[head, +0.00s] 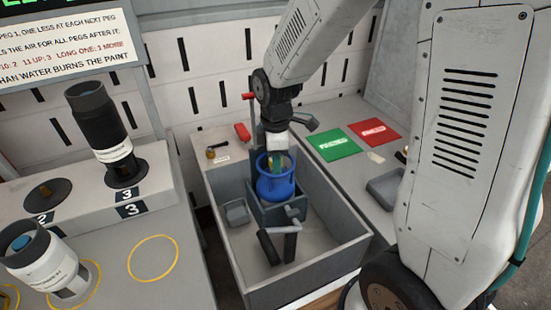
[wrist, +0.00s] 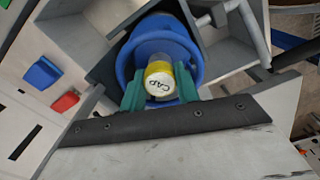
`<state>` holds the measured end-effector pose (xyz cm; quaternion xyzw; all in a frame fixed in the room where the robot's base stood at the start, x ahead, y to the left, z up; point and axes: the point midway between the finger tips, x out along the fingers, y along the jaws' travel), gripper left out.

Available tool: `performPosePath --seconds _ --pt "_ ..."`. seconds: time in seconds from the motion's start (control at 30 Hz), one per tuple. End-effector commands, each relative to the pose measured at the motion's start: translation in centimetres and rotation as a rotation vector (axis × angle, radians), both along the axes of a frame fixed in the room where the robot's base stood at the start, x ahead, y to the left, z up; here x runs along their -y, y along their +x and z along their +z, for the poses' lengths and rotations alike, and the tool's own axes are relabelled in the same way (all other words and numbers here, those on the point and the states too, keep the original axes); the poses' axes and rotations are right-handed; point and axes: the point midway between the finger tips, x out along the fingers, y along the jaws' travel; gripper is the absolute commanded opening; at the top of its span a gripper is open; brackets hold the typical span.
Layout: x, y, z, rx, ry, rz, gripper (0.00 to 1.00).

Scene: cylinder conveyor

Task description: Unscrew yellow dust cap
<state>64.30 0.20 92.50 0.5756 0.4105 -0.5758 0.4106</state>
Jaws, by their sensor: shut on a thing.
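The yellow dust cap (wrist: 159,68), with a white face marked "CAP", sits at the opening of the blue cylinder (head: 276,188), inside its round collar. In the wrist view the cylinder's blue rim (wrist: 198,62) surrounds the cap. My gripper (head: 276,162) points down into the collar from above. In the wrist view its green fingers (wrist: 159,88) stand on either side of the cap and are shut on it. In the head view the cap is mostly hidden by my gripper. The cylinder stands upright in a grey vise (head: 262,212).
The vise stands in a grey walled basin (head: 334,229) with a small grey tray (head: 236,213) inside. A red handle (head: 243,132) is behind it. Green (head: 338,144) and red (head: 375,132) pads lie right.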

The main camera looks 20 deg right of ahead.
Motion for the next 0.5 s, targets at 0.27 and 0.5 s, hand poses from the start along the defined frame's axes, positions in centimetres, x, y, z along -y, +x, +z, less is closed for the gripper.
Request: performPosePath --seconds 0.27,0.5 --pt "0.0 0.01 0.02 0.0 0.0 0.074 0.0" --pt "0.0 0.01 0.03 0.0 0.0 0.169 0.0"
